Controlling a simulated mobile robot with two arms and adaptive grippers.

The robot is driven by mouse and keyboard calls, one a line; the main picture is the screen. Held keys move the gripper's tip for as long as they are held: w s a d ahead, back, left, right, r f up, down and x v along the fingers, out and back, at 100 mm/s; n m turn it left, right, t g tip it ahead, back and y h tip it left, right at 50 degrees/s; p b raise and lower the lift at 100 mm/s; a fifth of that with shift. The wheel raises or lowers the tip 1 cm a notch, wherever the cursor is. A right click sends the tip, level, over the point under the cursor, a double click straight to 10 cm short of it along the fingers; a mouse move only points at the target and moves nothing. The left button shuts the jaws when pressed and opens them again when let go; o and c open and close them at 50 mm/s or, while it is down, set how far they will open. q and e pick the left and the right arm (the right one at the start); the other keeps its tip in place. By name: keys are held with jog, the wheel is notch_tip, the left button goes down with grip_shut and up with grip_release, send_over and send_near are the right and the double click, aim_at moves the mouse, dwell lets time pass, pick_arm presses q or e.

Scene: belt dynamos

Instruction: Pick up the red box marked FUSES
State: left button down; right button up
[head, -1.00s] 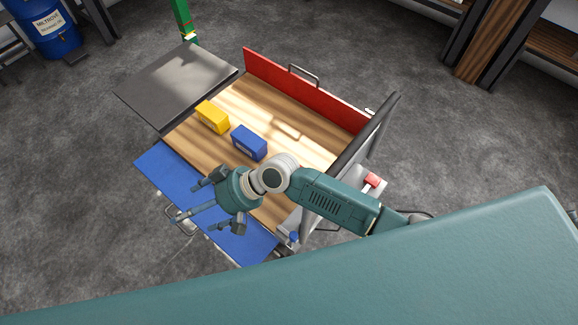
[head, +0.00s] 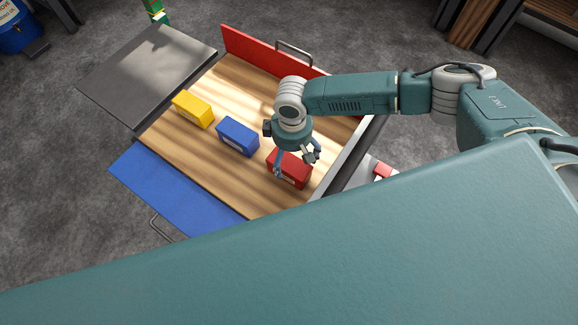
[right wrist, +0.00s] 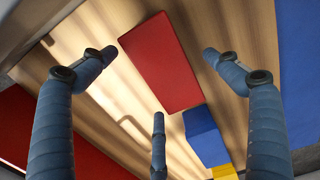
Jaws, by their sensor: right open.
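The red box (head: 291,175) lies on the wooden board (head: 255,190) near its right side, at the end of a row of boxes. It also shows in the right wrist view (right wrist: 160,62), lying between my spread fingers. I cannot read its marking. My right gripper (head: 297,163) is open above the red box, pointing down, with its fingers partly hiding the box in the head view. In the right wrist view its three fingers (right wrist: 158,75) are wide apart, and nothing is between them in a grip. My left gripper is not in view.
A blue box (head: 238,137) and a yellow box (head: 192,109) stand left of the red one. A red panel (head: 247,52) borders the far side, a blue panel (head: 170,190) the near side. A dark grey panel (head: 148,72) lies at the left.

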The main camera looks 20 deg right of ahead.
aim_at(292, 164)
notch_tip(292, 164, down, 4)
jog(key=shift+w+d+f, duration=0.1)
jog(key=shift+w+f, duration=0.05)
jog(key=shift+f, duration=0.5)
jog(key=c, duration=1.7)
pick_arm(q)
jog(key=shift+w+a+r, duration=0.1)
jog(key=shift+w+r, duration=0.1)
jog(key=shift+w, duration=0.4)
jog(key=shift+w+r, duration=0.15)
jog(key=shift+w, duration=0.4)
pick_arm(e)
jog(key=shift+c, duration=0.6)
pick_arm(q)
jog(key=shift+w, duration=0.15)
pick_arm(e)
jog(key=shift+r, duration=0.2)
